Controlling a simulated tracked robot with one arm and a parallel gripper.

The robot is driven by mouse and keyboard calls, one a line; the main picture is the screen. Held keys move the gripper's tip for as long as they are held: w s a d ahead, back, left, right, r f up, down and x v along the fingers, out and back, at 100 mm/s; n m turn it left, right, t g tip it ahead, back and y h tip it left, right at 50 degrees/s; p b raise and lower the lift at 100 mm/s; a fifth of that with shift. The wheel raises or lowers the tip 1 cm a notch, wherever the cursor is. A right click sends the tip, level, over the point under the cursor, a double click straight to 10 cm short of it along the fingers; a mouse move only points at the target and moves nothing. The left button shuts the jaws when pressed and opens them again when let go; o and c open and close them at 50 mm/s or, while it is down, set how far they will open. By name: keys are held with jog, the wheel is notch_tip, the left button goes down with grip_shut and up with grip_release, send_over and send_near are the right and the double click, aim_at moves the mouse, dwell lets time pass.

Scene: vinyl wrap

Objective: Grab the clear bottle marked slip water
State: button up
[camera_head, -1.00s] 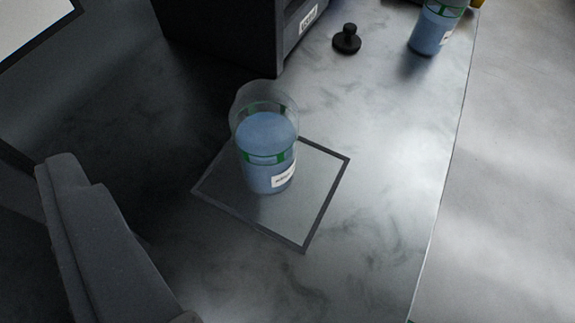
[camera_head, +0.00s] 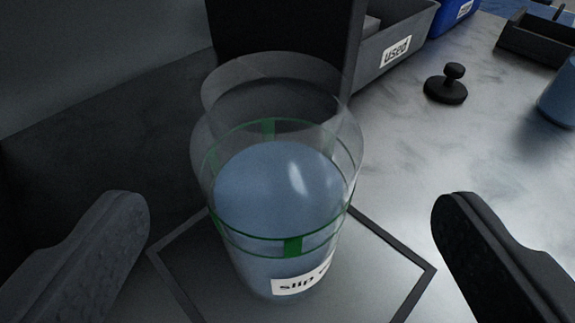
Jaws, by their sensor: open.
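The clear bottle (camera_head: 277,200) stands upright in the middle of the view. It holds blue liquid, has green bands, and carries a white label that reads "slip", the rest curving out of sight. It stands inside a dark square outline (camera_head: 402,251) on the worktop. My gripper (camera_head: 292,215) is open, with one dark finger left of the bottle and one right of it. Both fingers are apart from the bottle, with a visible gap on each side.
A grey bin marked "used" (camera_head: 395,52) stands behind, beside a dark box wall. A black knob (camera_head: 446,84) sits at the back right. A second blue container (camera_head: 560,95) is cut off at the right edge. A dark tray (camera_head: 535,40) lies at the far right.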

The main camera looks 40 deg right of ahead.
jog(key=shift+a+b+x, duration=0.2)
jog(key=shift+b+x, duration=0.3)
jog(key=shift+x, duration=2.75)
jog(key=shift+w+f, duration=0.1)
jog(key=shift+w, duration=0.05)
jog(key=c, duration=1.4)
